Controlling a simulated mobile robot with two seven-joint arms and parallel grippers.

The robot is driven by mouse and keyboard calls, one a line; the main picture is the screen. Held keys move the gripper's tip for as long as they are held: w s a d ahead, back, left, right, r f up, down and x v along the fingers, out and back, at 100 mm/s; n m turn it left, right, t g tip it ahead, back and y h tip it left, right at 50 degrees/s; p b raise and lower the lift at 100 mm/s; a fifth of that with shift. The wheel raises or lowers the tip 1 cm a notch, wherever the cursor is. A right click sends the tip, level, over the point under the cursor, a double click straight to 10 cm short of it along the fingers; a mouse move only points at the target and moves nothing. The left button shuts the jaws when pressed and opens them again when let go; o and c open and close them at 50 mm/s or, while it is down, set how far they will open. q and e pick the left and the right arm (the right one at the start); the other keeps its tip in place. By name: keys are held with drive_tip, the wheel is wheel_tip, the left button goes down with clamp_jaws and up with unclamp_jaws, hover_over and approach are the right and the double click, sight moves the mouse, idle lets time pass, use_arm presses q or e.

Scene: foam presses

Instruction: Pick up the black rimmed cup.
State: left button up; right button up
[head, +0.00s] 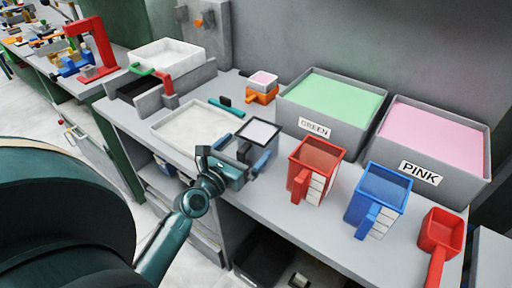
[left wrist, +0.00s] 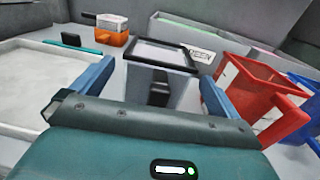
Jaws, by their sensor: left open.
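The black rimmed cup (head: 258,131) stands on the grey bench, square, with a pale top inside its black rim. In the left wrist view the cup (left wrist: 177,56) stands upright straight ahead, its grey body and dark handle (left wrist: 158,93) facing me. My left gripper (head: 246,160) is open at the near side of the cup. In the left wrist view its two blue fingers (left wrist: 157,76) point forward, one left and one right of the handle. No grip on the cup shows. My right gripper is not in view.
A red measuring cup (head: 314,160) stands close on the right, with a blue one (head: 379,194) and a red scoop (head: 440,235) beyond. GREEN (head: 345,137) and PINK (head: 400,163) bins stand behind. A shallow white tray (head: 172,135) lies left; an orange box (head: 261,97) stands behind.

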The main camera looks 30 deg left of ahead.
sight(249, 144)
use_arm(q)
drive_tip(key=w, duration=0.2)
drive_tip(key=shift+w, duration=0.7)
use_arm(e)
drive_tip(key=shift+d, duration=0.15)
use_arm(q)
drive_tip(key=shift+c, duration=0.2)
